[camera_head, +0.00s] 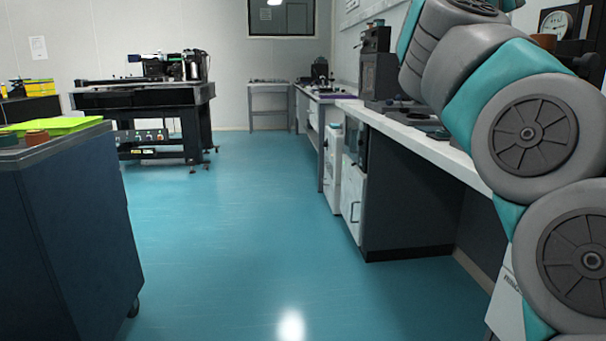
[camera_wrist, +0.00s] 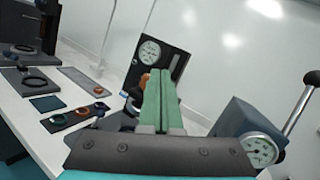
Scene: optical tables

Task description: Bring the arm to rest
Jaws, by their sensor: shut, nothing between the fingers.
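My arm (camera_head: 530,130) fills the right side of the head view, its grey and teal links folded up beside the right-hand bench. My gripper is out of the head view. In the wrist view my gripper (camera_wrist: 163,95) shows as two green fingers pressed together, shut and empty. The fingers point toward a dark box with a round dial (camera_wrist: 150,52) and hide part of it. I cannot tell the gap between the fingertips and the box.
The white bench (camera_head: 445,155) runs along the right wall. In the wrist view, rings on small plates (camera_wrist: 68,118) lie on it, and a grey gauge box with a lever (camera_wrist: 250,130) stands right. A dark cabinet (camera_head: 70,240) stands left, an optical table (camera_head: 140,97) farther back. The floor (camera_head: 235,230) between is clear.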

